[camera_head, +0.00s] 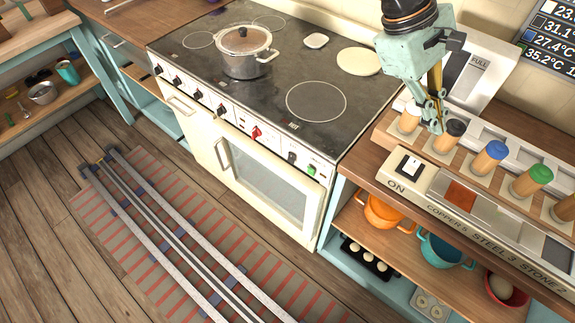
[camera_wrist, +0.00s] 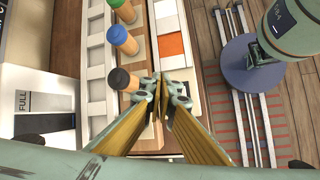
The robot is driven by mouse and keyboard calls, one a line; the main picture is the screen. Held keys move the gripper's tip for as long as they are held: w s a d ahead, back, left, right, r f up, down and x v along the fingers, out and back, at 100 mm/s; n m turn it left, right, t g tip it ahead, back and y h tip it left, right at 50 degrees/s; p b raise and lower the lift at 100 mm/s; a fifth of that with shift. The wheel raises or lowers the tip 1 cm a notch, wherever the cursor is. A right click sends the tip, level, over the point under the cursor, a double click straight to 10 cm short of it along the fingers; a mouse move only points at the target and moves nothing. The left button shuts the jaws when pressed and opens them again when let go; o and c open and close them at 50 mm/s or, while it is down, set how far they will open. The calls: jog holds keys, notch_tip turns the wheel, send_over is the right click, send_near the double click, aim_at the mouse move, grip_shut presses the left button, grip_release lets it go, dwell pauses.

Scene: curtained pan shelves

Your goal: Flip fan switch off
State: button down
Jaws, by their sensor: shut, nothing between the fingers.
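A white rocker switch (camera_head: 410,165) sits on the pale panel (camera_head: 425,184), beside the printed word ON, at the left end of the counter on the right. My gripper (camera_head: 437,124) points down above the row of capped shakers, just behind and to the right of the switch. It is shut and empty, its yellow fingers together. In the wrist view my gripper (camera_wrist: 161,82) is beside the black-capped shaker (camera_wrist: 121,80). I cannot tell any fingertip contact.
Blue-capped (camera_head: 490,155) and green-capped (camera_head: 531,180) shakers stand to the right of my gripper. A white unit marked FULL (camera_head: 482,68) stands behind. The stove (camera_head: 270,90) with a steel pot (camera_head: 245,55) is to the left. Orange (camera_head: 385,212) and teal (camera_head: 445,250) pots sit on the shelf below.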

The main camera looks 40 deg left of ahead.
aim_at(290, 161)
jog(key=s+a+f+m+t+y+b, duration=0.1)
jog(key=s+a+f+m+t, duration=0.3)
jog(key=s+a+f+m, duration=0.4)
jog(key=s+a+f+m+t+y+b, duration=0.2)
jog(key=s+a+f+m, duration=0.6)
jog(key=a+m, duration=0.5)
jog(key=s+a+f+m+t+y+b, duration=0.2)
jog(key=s+a+f+m+t, duration=0.4)
jog(key=a+f+m, duration=0.5)
jog(key=s+a+b, duration=0.1)
jog(key=s, duration=0.1)
jog(key=shift+s+a+t+b, duration=0.2)
jog(key=shift+s+t+b, duration=0.1)
jog(key=shift+b, duration=0.05)
jog(key=shift+w+f+m, duration=0.15)
jog(key=shift+w+m, duration=0.05)
jog(key=shift+m, duration=0.1)
jog(key=shift+a+b+x, duration=0.1)
jog(key=shift+b+x, duration=0.6)
jog(key=shift+x, duration=2.7)
jog(key=shift+a+b+x, duration=0.15)
jog(key=shift+b+x, duration=0.55)
jog(key=shift+x, duration=2.7)
jog(key=shift+a+f+y, duration=0.1)
jog(key=shift+f+y, duration=0.1)
jog(key=shift+y, duration=0.1)
